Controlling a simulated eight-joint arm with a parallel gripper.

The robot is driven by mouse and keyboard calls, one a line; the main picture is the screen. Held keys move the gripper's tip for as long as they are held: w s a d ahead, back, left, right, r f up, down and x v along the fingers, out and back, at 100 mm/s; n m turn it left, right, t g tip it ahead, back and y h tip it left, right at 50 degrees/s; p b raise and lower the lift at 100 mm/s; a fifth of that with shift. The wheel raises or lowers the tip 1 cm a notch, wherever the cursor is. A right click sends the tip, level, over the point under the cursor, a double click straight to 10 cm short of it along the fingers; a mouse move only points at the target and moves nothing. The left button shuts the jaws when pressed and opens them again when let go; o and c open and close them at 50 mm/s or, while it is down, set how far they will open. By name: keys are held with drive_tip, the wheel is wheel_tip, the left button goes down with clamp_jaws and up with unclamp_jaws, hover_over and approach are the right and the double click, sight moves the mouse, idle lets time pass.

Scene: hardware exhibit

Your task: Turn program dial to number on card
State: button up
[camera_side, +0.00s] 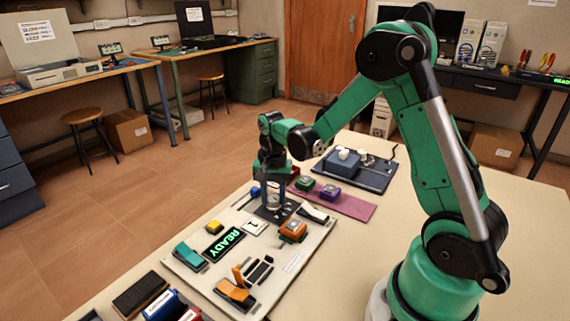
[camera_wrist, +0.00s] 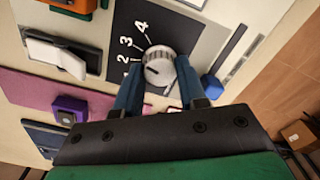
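The program dial (camera_wrist: 158,66) is a round light-grey knob on a dark plate with white numbers 1 to 4 along one side. A small mark on its face points to the lower left in the wrist view, toward the low numbers; the exact number is unclear. My gripper (camera_wrist: 160,62) has one blue finger on each side of the knob, very close to it. I cannot tell whether they touch it. In the side view my gripper (camera_side: 272,203) points down over the dial plate. A white card (camera_side: 254,226) with what looks like a 1 lies beside the plate.
The panel board (camera_side: 318,240) also holds a green READY display (camera_side: 224,243), an orange switch block (camera_side: 293,231), a white rocker (camera_side: 313,213), a yellow button (camera_side: 215,228) and a teal switch (camera_side: 190,256).

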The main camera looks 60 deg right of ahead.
clamp_jaws()
drive_tip(key=shift+n, duration=0.4)
drive_tip(key=n, duration=0.5)
drive_tip(key=shift+n, duration=0.3)
drive_tip(key=n, duration=0.5)
drive_tip(key=shift+n, duration=0.4)
drive_tip(key=o, duration=0.8)
unclamp_jaws()
drive_tip(key=shift+c, duration=0.2)
